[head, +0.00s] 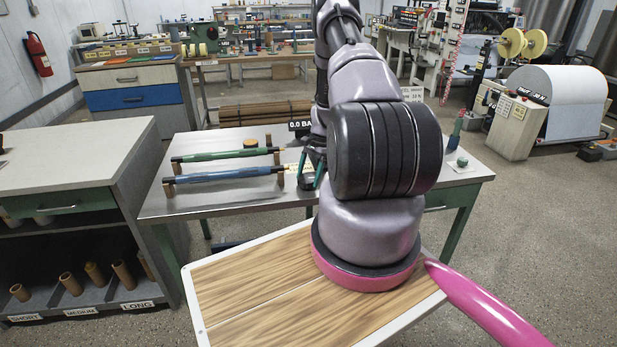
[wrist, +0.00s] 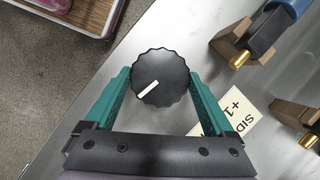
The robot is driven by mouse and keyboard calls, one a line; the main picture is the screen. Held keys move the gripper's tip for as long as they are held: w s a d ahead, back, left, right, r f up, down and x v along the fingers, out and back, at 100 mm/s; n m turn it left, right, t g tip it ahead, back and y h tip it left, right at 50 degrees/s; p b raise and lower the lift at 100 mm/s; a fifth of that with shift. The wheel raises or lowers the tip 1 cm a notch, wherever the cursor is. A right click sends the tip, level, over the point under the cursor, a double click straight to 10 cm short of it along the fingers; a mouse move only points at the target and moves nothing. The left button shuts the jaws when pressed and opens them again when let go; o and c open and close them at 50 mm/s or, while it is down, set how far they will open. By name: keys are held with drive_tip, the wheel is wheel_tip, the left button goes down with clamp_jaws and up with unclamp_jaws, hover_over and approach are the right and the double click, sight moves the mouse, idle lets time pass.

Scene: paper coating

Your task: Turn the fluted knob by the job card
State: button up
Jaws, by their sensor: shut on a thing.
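The black fluted knob (wrist: 160,72) is between the two green fingers of my gripper (wrist: 160,85) in the wrist view. The fingers are shut on its sides. A short white mark on the knob's face points toward the lower left in that view. A white card (wrist: 238,112) with "SID" and "+1" lies on the metal table beside the knob, partly hidden by the right finger. In the head view my gripper (head: 312,168) is at the metal table, and the knob is hidden by my arm and gripper.
A green roller (head: 215,156) and a blue roller (head: 220,176) rest on holders on the metal table (head: 235,203), left of my gripper. Brass-tipped holders (wrist: 240,58) show close to the right in the wrist view. A grey cabinet (head: 65,150) stands at the left.

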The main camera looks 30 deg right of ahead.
drive_tip(key=shift+n, duration=0.6)
drive_tip(key=shift+g, duration=0.3)
drive_tip(key=o, duration=1.1)
drive_tip(key=v, duration=1)
drive_tip(key=shift+w+r, duration=0.15)
drive_tip(key=shift+r, duration=0.3)
